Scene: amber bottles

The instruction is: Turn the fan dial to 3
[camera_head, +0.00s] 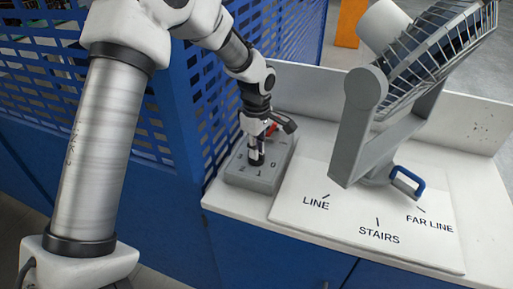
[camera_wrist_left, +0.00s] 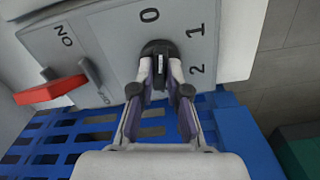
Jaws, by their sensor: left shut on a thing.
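The fan dial (camera_wrist_left: 158,50) is a dark knob with a white mark on the face of a grey control box (camera_head: 240,177). In the left wrist view the numerals 0, 1 and 2 show around it; a 3 cannot be made out. My left gripper (camera_head: 257,157) comes down on the box from above. It is shut on the dial, with a finger on either side, as the left wrist view (camera_wrist_left: 160,76) shows. In the head view the gripper hides the dial. The grey fan (camera_head: 365,125) stands to the right of the box. My right gripper is out of view.
A red switch lever (camera_wrist_left: 50,90) beside an ON label juts from the box near the dial. A white board (camera_head: 335,222) reads LINE, STAIRS and FAR LINE under the fan, with a blue handle (camera_head: 408,176) there. A blue perforated panel (camera_head: 205,95) stands close on the left.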

